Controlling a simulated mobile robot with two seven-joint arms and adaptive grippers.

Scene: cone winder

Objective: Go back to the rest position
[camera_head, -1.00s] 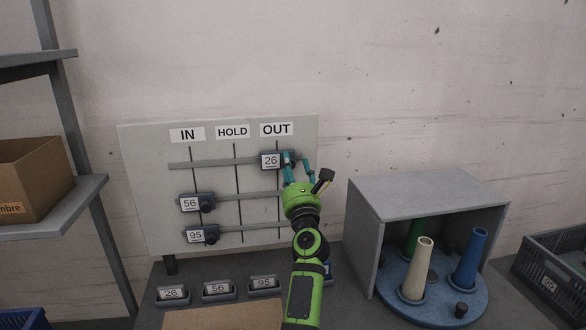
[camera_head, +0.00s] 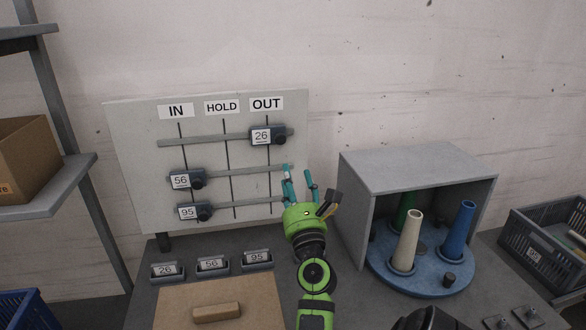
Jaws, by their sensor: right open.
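My right gripper (camera_head: 300,187) is green with teal fingers. It is open and empty, in front of the right side of the board (camera_head: 145,140), below and right of the 26 slider. The 26 slider (camera_head: 262,136) sits on the top rail under OUT, apart from the fingers. The 56 slider (camera_head: 181,181) and the 95 slider (camera_head: 187,212) sit on the lower rails under IN. My left gripper is not in view.
Holders marked 26 (camera_head: 165,271), 56 (camera_head: 211,265) and 95 (camera_head: 257,258) stand before the board, behind a brown panel (camera_head: 250,298). A grey box (camera_head: 420,168) at right shelters a blue turntable (camera_head: 430,284) with cones. A grey crate (camera_head: 540,260) stands far right.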

